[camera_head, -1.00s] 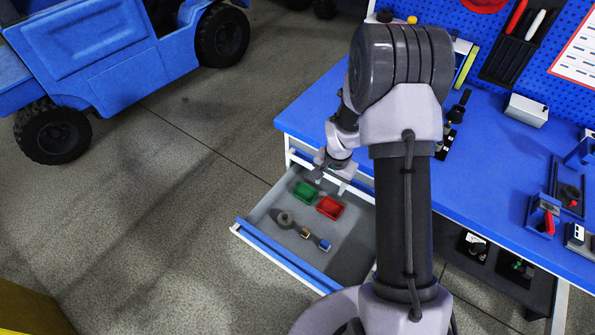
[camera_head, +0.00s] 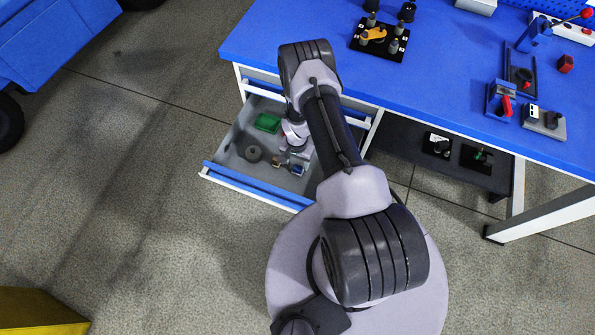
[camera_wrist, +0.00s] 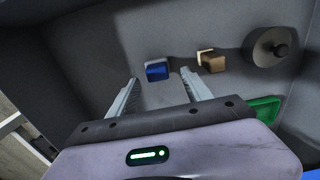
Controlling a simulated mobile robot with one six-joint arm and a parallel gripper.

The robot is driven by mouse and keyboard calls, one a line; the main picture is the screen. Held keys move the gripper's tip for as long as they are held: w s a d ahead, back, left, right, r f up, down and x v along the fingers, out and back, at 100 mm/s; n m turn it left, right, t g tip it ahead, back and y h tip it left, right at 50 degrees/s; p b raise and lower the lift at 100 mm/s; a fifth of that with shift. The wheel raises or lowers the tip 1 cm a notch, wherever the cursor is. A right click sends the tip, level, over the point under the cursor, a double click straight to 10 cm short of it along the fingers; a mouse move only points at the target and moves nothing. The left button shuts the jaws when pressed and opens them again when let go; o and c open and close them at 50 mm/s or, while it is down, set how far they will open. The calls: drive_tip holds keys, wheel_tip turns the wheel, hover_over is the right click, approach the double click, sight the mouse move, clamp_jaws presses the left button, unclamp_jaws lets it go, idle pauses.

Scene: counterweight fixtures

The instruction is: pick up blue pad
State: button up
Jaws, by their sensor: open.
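The blue pad (camera_wrist: 157,71) lies on the grey drawer floor in the wrist view, just beyond and between the tips of my gripper (camera_wrist: 158,80). It also shows in the head view (camera_head: 297,170) near the drawer's right part. My gripper is open and empty, its two fingers apart and pointing toward the pad. In the head view my arm reaches down into the drawer and hides part of its contents.
The open drawer (camera_head: 254,190) has raised walls. A tan block (camera_wrist: 212,62) lies right of the pad, with a round grey knobbed part (camera_wrist: 270,47) farther right. A green tray (camera_wrist: 263,108) is nearby. The blue bench top (camera_head: 440,85) overhangs behind the drawer.

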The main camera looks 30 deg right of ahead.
sight(297, 167)
drive_tip(key=f, duration=0.1)
drive_tip(key=f+b, duration=0.1)
drive_tip(key=f, duration=0.2)
drive_tip(key=shift+s, duration=0.25)
drive_tip(key=shift+r, duration=0.15)
drive_tip(key=shift+c, duration=1.1)
clamp_jaws()
drive_tip(key=shift+r, duration=0.1)
wheel_tip(297, 167, up, 10)
drive_tip(key=p, duration=0.4)
